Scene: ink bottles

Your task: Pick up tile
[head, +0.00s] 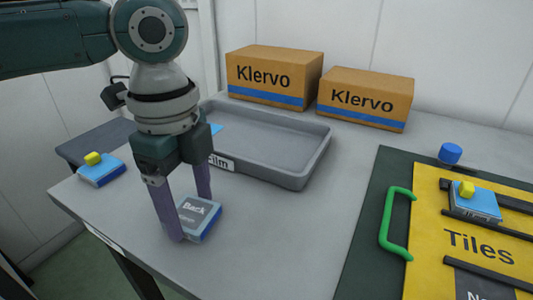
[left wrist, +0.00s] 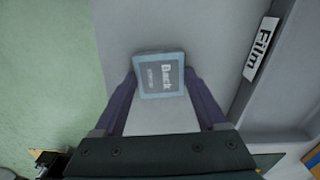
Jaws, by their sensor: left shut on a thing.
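A flat tile (head: 200,219) with a grey label reading "Back" and a light blue edge is at the front of the grey table. My left gripper (head: 190,222) points down and is shut on this tile, with one finger on either side of it. In the left wrist view the tile (left wrist: 160,77) sits between the two purple fingertips (left wrist: 161,85). Whether the tile touches the table is hard to tell. My right gripper is not in view.
A grey tray (head: 312,165) labelled "Film" stands behind the tile. A blue block with a yellow knob (head: 100,172) lies at the left edge. At right is a yellow "Tiles" board (head: 430,225) with a green handle (head: 387,222), holding another blue block (head: 475,205). Two Klervo boxes (head: 275,75) stand behind.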

